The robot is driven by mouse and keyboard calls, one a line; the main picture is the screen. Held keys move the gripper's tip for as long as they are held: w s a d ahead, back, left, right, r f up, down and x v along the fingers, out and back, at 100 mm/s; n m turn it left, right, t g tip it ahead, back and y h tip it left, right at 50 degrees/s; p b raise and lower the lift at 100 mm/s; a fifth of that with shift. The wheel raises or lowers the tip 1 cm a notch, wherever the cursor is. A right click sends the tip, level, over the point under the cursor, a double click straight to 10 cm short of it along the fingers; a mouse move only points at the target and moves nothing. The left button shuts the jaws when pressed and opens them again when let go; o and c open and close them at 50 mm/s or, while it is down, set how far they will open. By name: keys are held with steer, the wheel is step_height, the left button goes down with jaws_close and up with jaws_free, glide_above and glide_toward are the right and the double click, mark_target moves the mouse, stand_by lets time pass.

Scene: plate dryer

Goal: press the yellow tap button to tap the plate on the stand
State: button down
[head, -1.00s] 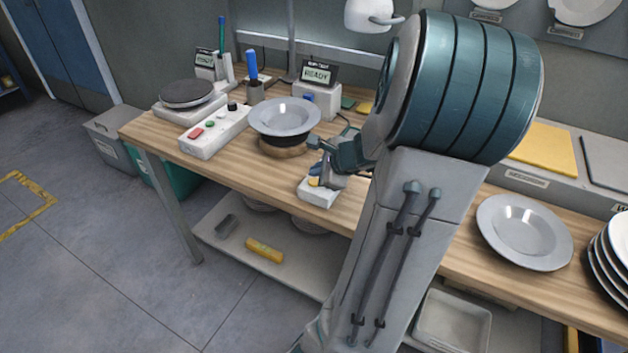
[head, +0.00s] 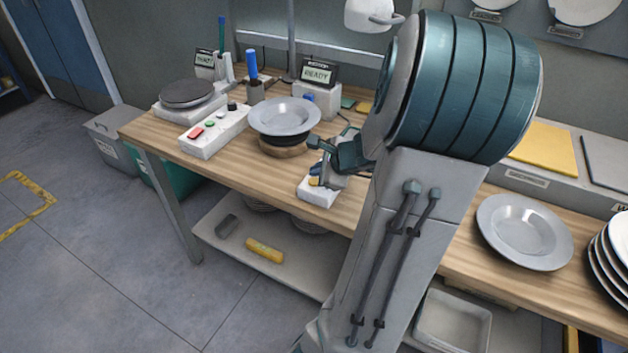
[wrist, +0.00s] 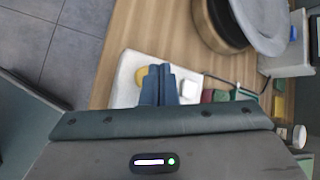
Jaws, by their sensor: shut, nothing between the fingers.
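The yellow tap button (wrist: 146,74) shows in the wrist view on a white button box (wrist: 126,68), partly covered by my fingertips. My gripper (wrist: 159,70) is shut and empty, its two blue fingers together over the box beside the yellow button. I cannot tell whether the tips touch the button. In the head view the box (head: 318,195) stands near the table's front edge, with my gripper (head: 316,178) low over it. The grey plate (head: 284,117) rests on the round stand (head: 284,149), behind and left of the box.
A white control box (head: 214,131) with red and green buttons is left of the stand. A display (head: 318,73) reading READY stands behind. Another grey plate (head: 524,232) and a plate stack (head: 610,255) are at the right.

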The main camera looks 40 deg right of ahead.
steer(key=shift+f+b, duration=0.35)
steer(key=shift+f, duration=0.05)
steer(key=shift+f+b, duration=0.5)
steer(key=shift+b, duration=0.05)
stand_by(0.6)
steer(key=shift+r, duration=0.15)
steer(key=shift+r+p, duration=0.75)
steer(key=shift+r, duration=0.05)
step_height(320, 180, up, 5)
steer(key=p, duration=0.4)
steer(key=shift+a, duration=0.1)
stand_by(0.8)
